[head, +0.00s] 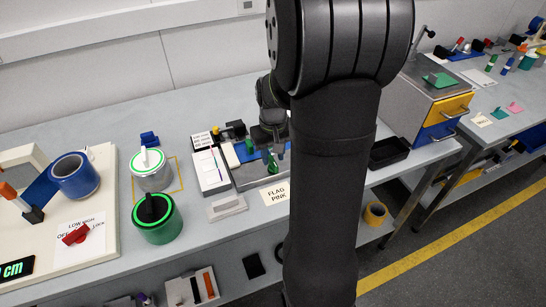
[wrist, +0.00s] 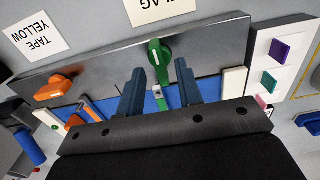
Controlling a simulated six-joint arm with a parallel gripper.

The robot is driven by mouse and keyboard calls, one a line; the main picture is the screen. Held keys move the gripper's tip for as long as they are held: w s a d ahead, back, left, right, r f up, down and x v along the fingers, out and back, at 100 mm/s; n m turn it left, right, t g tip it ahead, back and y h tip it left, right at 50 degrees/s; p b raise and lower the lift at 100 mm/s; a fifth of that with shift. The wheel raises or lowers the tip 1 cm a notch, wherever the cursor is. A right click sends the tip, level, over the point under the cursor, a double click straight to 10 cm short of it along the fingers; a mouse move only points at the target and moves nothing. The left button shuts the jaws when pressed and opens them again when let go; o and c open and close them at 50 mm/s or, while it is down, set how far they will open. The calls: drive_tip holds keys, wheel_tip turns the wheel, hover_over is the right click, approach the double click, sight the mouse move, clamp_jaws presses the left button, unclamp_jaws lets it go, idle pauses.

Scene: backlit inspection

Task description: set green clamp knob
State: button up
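The green clamp knob (wrist: 159,53) is on the grey metal front bar of a blue-bedded fixture, with its handle pointing roughly along the view's vertical. It also shows in the head view as a small green shape (head: 271,162) just below my gripper. My gripper (wrist: 160,67) is open, its two blue-grey fingers on either side of the knob's lower end, with gaps to both sides. Whether the fingertips reach the knob's depth I cannot tell. A small green piece with a pale square top (wrist: 160,100) lies behind, between the fingers. My arm hides part of the fixture in the head view.
An orange knob (wrist: 55,89) sits on the same bar to the left. A white card with coloured squares (wrist: 279,50) lies at right. In the head view, a green-ringed can (head: 158,230), a black tray (head: 388,153) and a grey block (head: 228,207) stand nearby.

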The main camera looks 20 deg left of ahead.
drive_tip(key=shift+f, duration=0.7)
clamp_jaws()
